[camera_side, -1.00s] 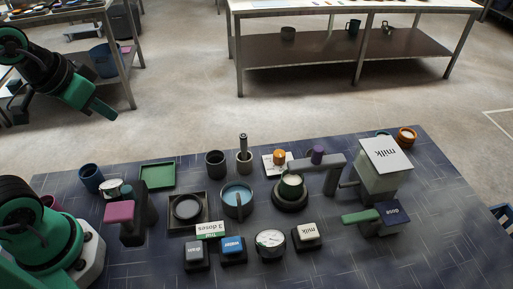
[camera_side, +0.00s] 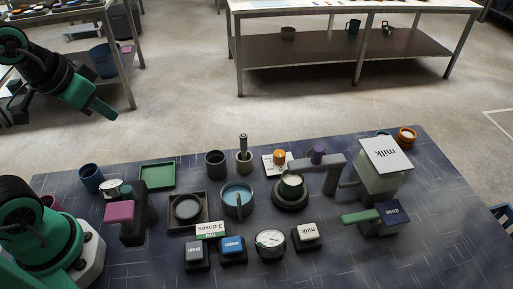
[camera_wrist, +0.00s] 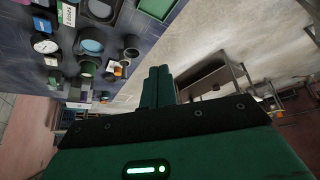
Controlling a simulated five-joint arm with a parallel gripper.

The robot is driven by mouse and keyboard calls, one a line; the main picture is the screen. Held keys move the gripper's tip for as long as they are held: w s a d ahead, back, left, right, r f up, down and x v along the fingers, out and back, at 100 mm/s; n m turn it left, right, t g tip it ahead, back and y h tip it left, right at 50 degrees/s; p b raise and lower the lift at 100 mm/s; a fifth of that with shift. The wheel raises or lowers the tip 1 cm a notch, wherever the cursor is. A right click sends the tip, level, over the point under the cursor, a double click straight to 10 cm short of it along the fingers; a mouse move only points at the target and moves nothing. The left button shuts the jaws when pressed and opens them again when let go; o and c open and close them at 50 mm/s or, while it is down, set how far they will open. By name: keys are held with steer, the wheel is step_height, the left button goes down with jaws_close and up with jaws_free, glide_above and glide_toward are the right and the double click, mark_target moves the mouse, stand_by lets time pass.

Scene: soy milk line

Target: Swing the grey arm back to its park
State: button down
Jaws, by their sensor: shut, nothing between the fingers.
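The grey arm (camera_side: 328,162) reaches left from beside the milk box (camera_side: 380,170), with a purple knob (camera_side: 318,154) on top. Its left end is at or just above the back rim of the green cup (camera_side: 291,188), which stands on a round dark base. I cannot tell whether the arm touches the cup. My gripper (camera_side: 108,113) is raised at the upper left, well away from the grey arm. In the wrist view my gripper's green fingers (camera_wrist: 159,85) are together and empty. No park mark for the grey arm can be made out.
A blue pot (camera_side: 237,198), a green tray (camera_side: 158,175) and a round dial (camera_side: 270,241) share the dark table. Several labelled button blocks line the front, including a blue one (camera_side: 232,246). A dose block (camera_side: 390,214) with a green lever stands at the right.

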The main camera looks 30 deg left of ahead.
steer(key=c, duration=1.3)
jaws_free()
steer(key=shift+w+r, duration=0.15)
steer(key=shift+c, duration=0.2)
steer(key=shift+o, duration=0.4)
steer(key=shift+w+d+r, duration=0.15)
steer(key=shift+w, duration=0.05)
steer(key=w+d+r+m+g, duration=0.2)
steer(key=w+d+r, duration=0.3)
steer(key=w, duration=0.4)
steer(key=m+g, duration=0.4)
steer(key=m, duration=0.1)
glide_above(319, 148)
steer(key=f, duration=0.9)
steer(key=shift+a+f, duration=0.1)
steer(key=shift+a, duration=0.25)
steer(key=shift+d+f, duration=0.2)
steer(key=shift+d, duration=0.1)
steer(key=shift+f, duration=0.15)
